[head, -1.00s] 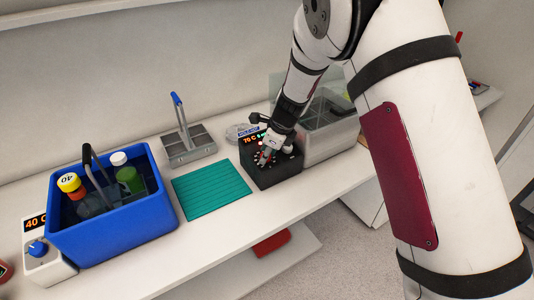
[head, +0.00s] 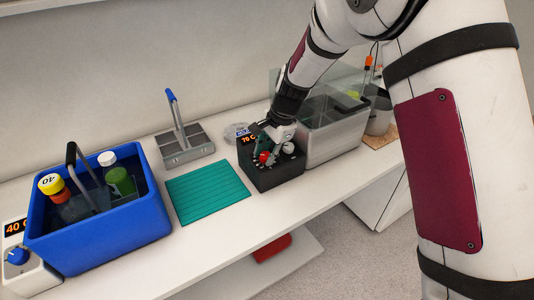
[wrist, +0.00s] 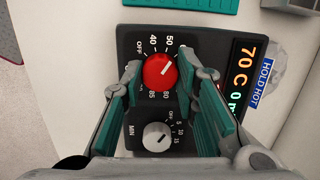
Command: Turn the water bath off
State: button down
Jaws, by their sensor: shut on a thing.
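A black control box (head: 270,178) stands on the bench and shows 70 C, also in the wrist view (wrist: 215,50). Its red knob (wrist: 160,71) has a dial marked OFF, 40, 50, 80 and 85. A grey knob (wrist: 156,137) marked MIN sits beside it. My gripper (wrist: 160,75) is shut on the red knob, one finger on each side. A blue tub (head: 110,236) holding bottles stands at the left, with a white control unit (head: 30,270) showing 40 C and a blue knob (head: 17,256).
A teal mat (head: 207,194) lies between the tub and the black box. A grey rack (head: 186,148) with an upright handle stands behind it. A metal container (head: 335,140) stands right of the box. A HOLD HOT label (wrist: 264,78) is beside the display.

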jog(key=n+b, duration=0.1)
jog(key=n, duration=0.3)
jog(key=shift+w+n+b, duration=0.1)
jog(key=shift+n+b, duration=0.2)
jog(key=shift+n, duration=0.1)
jog(key=n+h+b, duration=0.1)
jog(key=n, duration=0.2)
jog(key=shift+n+g, duration=0.3)
jog(key=n+b, duration=0.1)
jog(key=n, duration=0.2)
jog(key=shift+a, duration=0.1)
jog(key=shift+n+h+b, duration=0.5)
jog(key=shift+n, duration=1.4)
jog(key=c, duration=1.2)
grip_release()
jog(key=shift+c, duration=0.2)
